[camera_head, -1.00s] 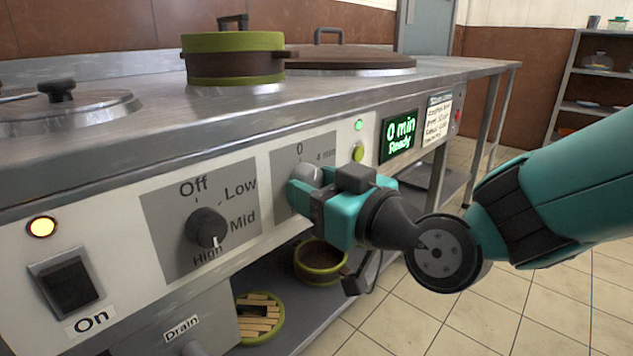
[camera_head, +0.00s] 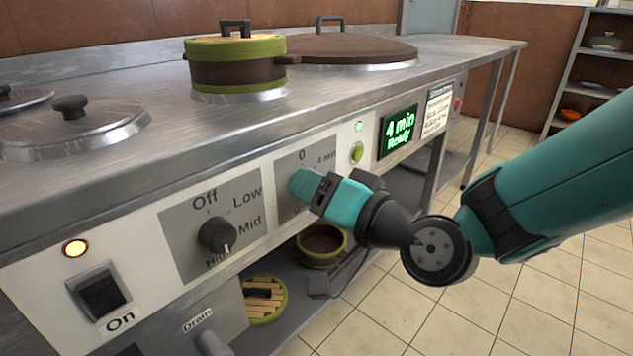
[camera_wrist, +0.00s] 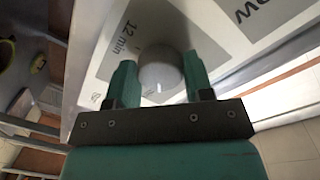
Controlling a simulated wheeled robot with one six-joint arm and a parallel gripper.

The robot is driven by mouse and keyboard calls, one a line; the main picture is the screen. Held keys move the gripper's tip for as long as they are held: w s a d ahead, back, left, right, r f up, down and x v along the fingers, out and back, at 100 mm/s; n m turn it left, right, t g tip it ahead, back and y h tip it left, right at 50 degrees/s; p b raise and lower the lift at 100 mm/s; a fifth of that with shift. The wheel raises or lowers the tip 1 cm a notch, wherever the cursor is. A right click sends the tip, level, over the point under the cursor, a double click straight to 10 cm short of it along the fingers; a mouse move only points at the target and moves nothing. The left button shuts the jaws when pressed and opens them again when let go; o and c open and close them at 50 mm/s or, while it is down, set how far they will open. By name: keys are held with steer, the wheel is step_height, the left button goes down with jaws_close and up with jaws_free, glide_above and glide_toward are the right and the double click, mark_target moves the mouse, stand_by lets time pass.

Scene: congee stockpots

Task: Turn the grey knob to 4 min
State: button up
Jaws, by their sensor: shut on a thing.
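The grey knob (camera_wrist: 160,72) sits on the grey timer dial panel (camera_head: 293,171) and shows between my fingers in the wrist view. My gripper (camera_wrist: 160,80) is shut on it, one finger on each side. In the head view my gripper (camera_head: 303,184) hides the knob. The dial's "0" and "4 min" marks show above the gripper in the head view, and "12 min" shows in the wrist view. The green display (camera_head: 399,131) right of the dial reads "4 min Ready".
A black knob (camera_head: 217,235) with Off, Low, Mid and High marks is left of the dial. A green-brown pot (camera_head: 237,68) stands on the counter.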

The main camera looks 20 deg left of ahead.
steer(key=shift+m, duration=0.4)
steer(key=o, duration=0.9)
steer(key=shift+d, duration=0.15)
steer(key=shift+b+v, duration=5.9)
steer(key=shift+v, duration=2.7)
steer(key=shift+r, duration=0.15)
